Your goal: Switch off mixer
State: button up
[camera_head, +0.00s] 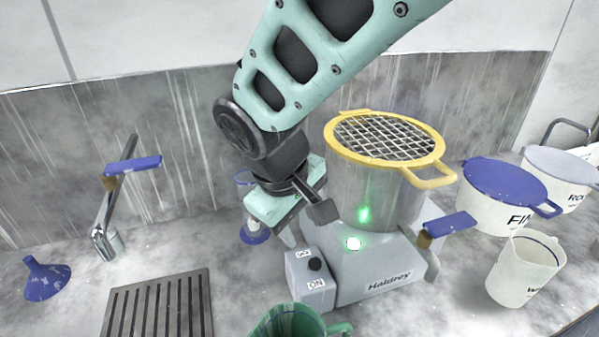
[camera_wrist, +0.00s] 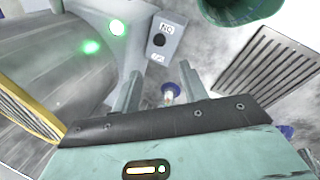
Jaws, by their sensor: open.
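The mixer (camera_head: 372,278) has a grey base marked Haldrey and a steel drum under a yellow-rimmed mesh lid (camera_head: 385,137). A round light (camera_head: 353,244) on its base glows green. A grey switch box (camera_head: 311,284) with a black knob (camera_head: 316,264) stands at the base's left front, with ON on its near side and another label behind the knob. The knob's setting is unclear. My gripper (camera_head: 289,238) is open and empty, above and behind the box. In the wrist view the box (camera_wrist: 166,45) lies beyond my open fingertips (camera_wrist: 160,82), not between them.
A green mug (camera_head: 290,322) stands close in front of the switch box. A blue-handled tap (camera_head: 428,238) is right of the mixer. A drain grate (camera_head: 160,305) and blue funnel (camera_head: 46,279) are left. Blue-lidded pot (camera_head: 490,205) and white jug (camera_head: 522,270) are right.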

aim_at(313, 260)
jog(key=p+x, duration=0.2)
jog(key=x, duration=1.3)
jog(key=shift+d+f, duration=0.15)
jog(key=shift+f, duration=0.15)
grip_shut()
